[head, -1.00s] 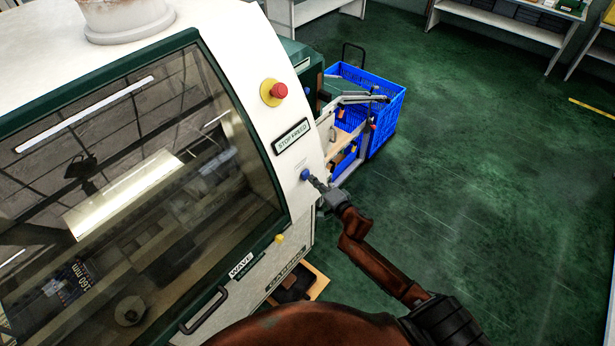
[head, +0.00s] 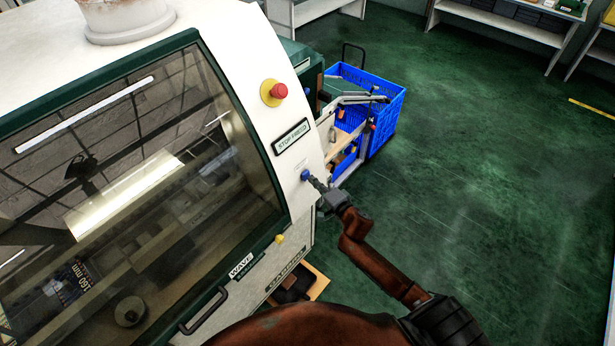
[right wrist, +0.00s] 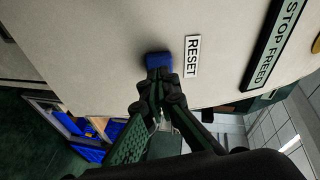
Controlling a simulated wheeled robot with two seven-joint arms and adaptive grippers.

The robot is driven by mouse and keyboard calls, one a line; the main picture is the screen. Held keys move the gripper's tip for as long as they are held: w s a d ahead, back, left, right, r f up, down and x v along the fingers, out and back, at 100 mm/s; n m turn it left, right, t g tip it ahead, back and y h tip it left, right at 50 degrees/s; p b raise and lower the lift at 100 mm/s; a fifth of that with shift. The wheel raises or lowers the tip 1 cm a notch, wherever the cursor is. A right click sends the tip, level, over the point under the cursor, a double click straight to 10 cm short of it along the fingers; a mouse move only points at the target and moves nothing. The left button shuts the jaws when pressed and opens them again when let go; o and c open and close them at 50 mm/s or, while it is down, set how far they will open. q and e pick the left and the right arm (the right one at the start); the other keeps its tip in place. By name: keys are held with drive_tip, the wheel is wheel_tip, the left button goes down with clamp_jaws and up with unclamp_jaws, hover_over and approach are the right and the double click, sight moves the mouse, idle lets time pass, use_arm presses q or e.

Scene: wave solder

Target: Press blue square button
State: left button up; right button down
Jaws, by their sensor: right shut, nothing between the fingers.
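The blue button (head: 305,175) is on the white side panel of the wave solder machine (head: 300,205), below the "STOP FREED" label. In the right wrist view the blue square button (right wrist: 158,60) sits beside a "RESET" label (right wrist: 192,56). My right gripper (head: 313,182) is shut and empty. In the right wrist view its fingertips (right wrist: 158,75) are at the button and cover its lower part. They look to be touching it; whether it is pushed in I cannot tell. My left gripper is not in view.
A red emergency stop knob (head: 279,91) on a yellow base is higher on the panel. A yellow button (head: 280,239) is lower, near a black door handle (head: 204,311). A blue crate (head: 388,105) stands behind the machine. The green floor at right is clear.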

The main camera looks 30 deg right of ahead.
drive_tip(key=shift+w+a+f, duration=0.1)
drive_tip(key=shift+w, duration=0.15)
drive_tip(key=shift+w+a+f, duration=0.15)
drive_tip(key=shift+w+a, duration=0.1)
drive_tip(key=shift+w, duration=0.4)
drive_tip(key=shift+s+d+r+p, duration=0.15)
drive_tip(key=shift+s+p, duration=0.1)
drive_tip(key=shift+s, duration=0.15)
drive_tip(key=shift+s+d+r+p, duration=0.1)
drive_tip(key=shift+s+d+p, duration=0.05)
drive_tip(key=shift+s+p, duration=0.15)
drive_tip(key=s, duration=0.1)
drive_tip(key=s+d+p, duration=0.1)
drive_tip(key=s+r+p, duration=0.1)
drive_tip(key=s, duration=0.1)
drive_tip(key=shift+d, duration=0.3)
drive_tip(key=v, duration=1.2)
